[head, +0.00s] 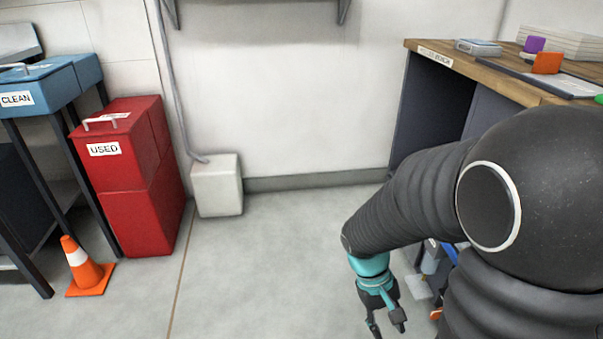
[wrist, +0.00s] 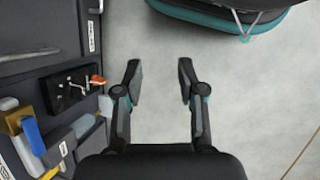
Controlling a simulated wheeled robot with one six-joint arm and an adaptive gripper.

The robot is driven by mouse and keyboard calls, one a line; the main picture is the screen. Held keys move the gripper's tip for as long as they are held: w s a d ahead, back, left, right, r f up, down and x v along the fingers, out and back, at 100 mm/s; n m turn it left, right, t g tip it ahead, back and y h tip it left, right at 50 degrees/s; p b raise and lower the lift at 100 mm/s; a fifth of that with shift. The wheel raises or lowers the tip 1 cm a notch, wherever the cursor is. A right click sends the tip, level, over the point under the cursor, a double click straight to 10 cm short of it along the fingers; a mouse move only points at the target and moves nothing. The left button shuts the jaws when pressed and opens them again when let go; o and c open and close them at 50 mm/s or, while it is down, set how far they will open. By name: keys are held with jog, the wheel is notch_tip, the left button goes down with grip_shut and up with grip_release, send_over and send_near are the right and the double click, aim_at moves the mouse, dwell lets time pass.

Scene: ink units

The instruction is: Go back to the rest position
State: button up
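My gripper (wrist: 160,82) is open and empty in the wrist view, its two dark fingers apart with bare grey floor between them. In the head view my gripper (head: 386,328) hangs low at the bottom, right of centre, at the end of my bent dark arm. The fingertips point down there and touch nothing that I can see.
A red bin marked USED (head: 140,190), a blue bin marked CLEAN (head: 38,86) and an orange cone (head: 82,266) stand at left. A white box (head: 217,186) sits by the wall. A wooden-topped bench (head: 500,66) is at right. The middle floor is clear.

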jog(key=s+r+m+t+y+p, duration=0.1)
jog(key=r+t+p, duration=0.1)
jog(key=r, duration=0.6)
jog(key=s+a+r+m+t+y+p, duration=0.1)
jog(key=r+t, duration=0.3)
jog(key=r, duration=0.5)
jog(key=s+a+r+t+y+p, duration=0.1)
jog(key=s+r+t+p, duration=0.1)
jog(key=r, duration=0.6)
jog(key=shift+s+r+m+t+p, duration=0.25)
jog(key=shift+s+m+t+p, duration=0.15)
jog(key=shift+t+p, duration=0.1)
